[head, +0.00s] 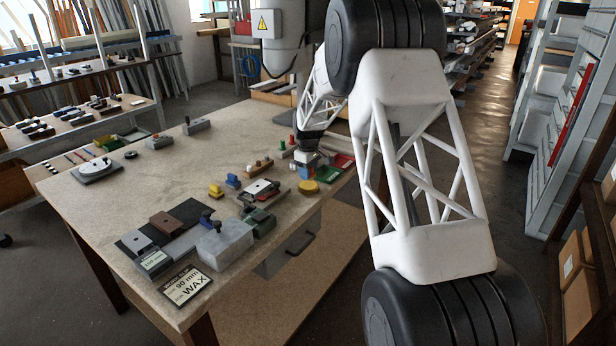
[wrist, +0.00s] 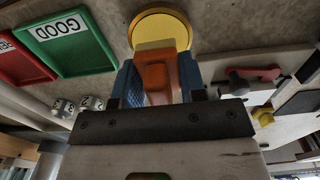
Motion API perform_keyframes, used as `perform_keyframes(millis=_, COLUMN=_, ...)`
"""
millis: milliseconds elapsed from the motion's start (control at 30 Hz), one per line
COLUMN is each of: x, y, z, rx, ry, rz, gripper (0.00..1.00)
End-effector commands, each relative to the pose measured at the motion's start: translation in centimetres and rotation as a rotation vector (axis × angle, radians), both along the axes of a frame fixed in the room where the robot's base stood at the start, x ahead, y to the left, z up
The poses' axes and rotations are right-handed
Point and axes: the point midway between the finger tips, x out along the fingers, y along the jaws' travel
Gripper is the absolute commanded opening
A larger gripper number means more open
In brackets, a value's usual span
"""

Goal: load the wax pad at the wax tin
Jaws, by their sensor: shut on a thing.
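My gripper (head: 307,171) is above the right part of the bench. In the wrist view my gripper (wrist: 160,82) is shut on an orange-brown block (wrist: 158,75), which sits between two blue finger pads. I take this block to be the wax pad; its lower end is hidden. The wax tin, a round yellow disc (head: 308,187), lies on the bench just in front of the gripper. In the wrist view the yellow tin (wrist: 160,15) is right beyond the block and partly covered by it. I cannot tell whether block and tin touch.
A green GOOD tray (wrist: 70,40) and a red tray (wrist: 22,62) lie beside the tin. A fixture with a red-handled clamp (wrist: 255,73) stands on the other side. A WAX sign (head: 187,285) lies near the front edge. The bench's left middle is mostly clear.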

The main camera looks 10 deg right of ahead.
Motion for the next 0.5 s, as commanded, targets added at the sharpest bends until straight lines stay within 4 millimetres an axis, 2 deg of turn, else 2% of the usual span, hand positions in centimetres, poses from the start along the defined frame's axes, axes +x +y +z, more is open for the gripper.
perform_keyframes(millis=500, x=0.0, y=0.0, z=2.9, rx=0.0, ry=0.0, rz=0.0, gripper=0.19)
